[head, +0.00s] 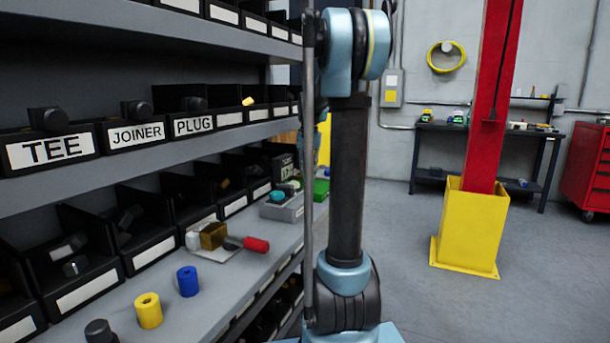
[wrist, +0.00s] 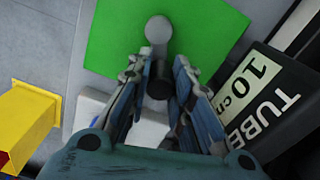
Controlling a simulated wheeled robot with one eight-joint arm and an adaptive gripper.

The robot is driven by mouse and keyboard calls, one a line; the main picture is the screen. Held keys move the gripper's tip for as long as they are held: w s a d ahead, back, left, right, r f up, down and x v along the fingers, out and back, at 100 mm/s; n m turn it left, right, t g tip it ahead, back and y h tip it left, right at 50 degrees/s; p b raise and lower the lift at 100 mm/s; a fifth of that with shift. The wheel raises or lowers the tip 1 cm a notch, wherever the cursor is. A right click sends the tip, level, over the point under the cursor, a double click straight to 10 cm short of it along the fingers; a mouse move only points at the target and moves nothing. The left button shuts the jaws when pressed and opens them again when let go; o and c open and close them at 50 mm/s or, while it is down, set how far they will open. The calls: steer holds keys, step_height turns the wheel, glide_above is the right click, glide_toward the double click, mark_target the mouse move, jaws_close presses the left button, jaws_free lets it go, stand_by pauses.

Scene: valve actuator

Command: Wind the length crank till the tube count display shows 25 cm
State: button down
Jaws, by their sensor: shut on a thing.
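In the wrist view, my gripper (wrist: 158,72) has its two fingers closed around the dark grip of the length crank (wrist: 158,88). The crank's light grey round end (wrist: 157,28) shows beyond the fingertips, over a bright green plate (wrist: 210,30). The tube count display (wrist: 262,92) is a black box to the right of the fingers; its pale panel reads 10 cm, beside the word TUBE. In the head view the display (head: 283,166) is small and hard to read, and my arm hides the gripper and crank.
A shelf (head: 215,262) on the left holds labelled black bins. A yellow cylinder (head: 149,310), a blue cylinder (head: 187,281) and a red-handled tool (head: 255,244) lie on it. A red post in a yellow base (head: 466,230) stands right, with open floor between.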

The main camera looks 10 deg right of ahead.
steer(key=m, duration=0.2)
steer(key=d+m, duration=0.1)
steer(key=shift+s+d+m, duration=0.15)
steer(key=shift+d+m, duration=0.05)
steer(key=shift+m, duration=0.2)
steer(key=m, duration=0.2)
steer(key=s+d+m, duration=0.1)
steer(key=m, duration=0.1)
steer(key=shift+d+m, duration=0.15)
steer(key=shift+m, duration=0.15)
steer(key=m, duration=0.1)
steer(key=s+m, duration=0.1)
steer(key=m, duration=0.2)
steer(key=shift+s+d, duration=0.25)
steer(key=shift+d, duration=0.15)
steer(key=shift+s+d+m, duration=0.1)
steer(key=shift+s+m, duration=0.25)
steer(key=shift+m, duration=0.65)
steer(key=shift+s+m, duration=0.3)
steer(key=shift+m, duration=0.7)
steer(key=c, duration=1.4)
jaws_free()
steer(key=shift+s, duration=0.1)
step_height(320, 180, up, 12)
